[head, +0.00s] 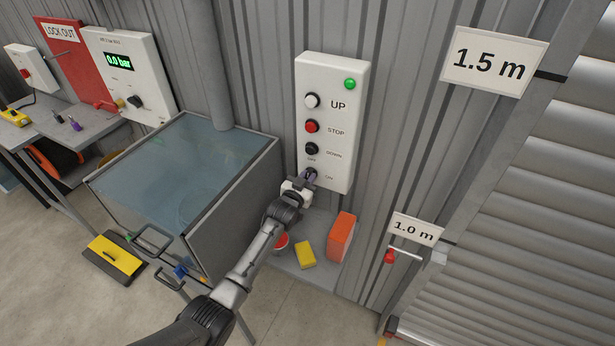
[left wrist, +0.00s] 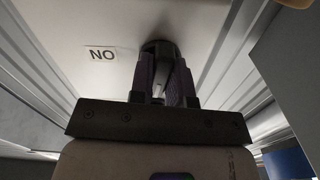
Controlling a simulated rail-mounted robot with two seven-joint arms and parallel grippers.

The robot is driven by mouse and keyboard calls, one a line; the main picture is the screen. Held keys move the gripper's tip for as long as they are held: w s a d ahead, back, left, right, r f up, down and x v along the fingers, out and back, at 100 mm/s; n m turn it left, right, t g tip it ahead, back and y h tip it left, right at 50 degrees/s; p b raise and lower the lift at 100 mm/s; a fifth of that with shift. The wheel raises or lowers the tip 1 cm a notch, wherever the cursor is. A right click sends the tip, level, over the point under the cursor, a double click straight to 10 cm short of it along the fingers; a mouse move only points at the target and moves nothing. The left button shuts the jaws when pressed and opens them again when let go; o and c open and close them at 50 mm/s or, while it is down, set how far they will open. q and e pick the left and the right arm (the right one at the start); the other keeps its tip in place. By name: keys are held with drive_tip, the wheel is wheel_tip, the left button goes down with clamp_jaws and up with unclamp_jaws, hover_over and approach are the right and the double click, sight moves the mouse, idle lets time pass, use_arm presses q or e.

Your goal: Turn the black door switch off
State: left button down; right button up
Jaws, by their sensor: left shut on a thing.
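A white control panel (head: 336,75) on the ribbed wall carries a white UP button (head: 312,101), a red STOP button (head: 312,126) and a black DOWN button (head: 311,149). Below them is the black door switch (left wrist: 158,46), between OFF and ON labels. My left gripper (head: 309,177) is at this switch, its fingers shut on it. In the left wrist view the fingers (left wrist: 165,78) reach the round black switch beside an upside-down ON label. The fingers hide most of the switch, so I cannot tell which way it points. My right gripper is in neither view.
A green lamp (head: 350,84) glows on the panel. A glass-topped cabinet (head: 185,165) stands left of my arm. A low shelf below holds a yellow block (head: 305,255) and an orange box (head: 341,237). A roller door (head: 540,200) is at the right.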

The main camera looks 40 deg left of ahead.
use_arm(q)
drive_tip(key=shift+n, duration=0.8)
drive_tip(key=c, duration=1.1)
unclamp_jaws()
drive_tip(key=p+v, duration=0.1)
drive_tip(key=v, duration=1.2)
drive_tip(key=shift+s, duration=0.4)
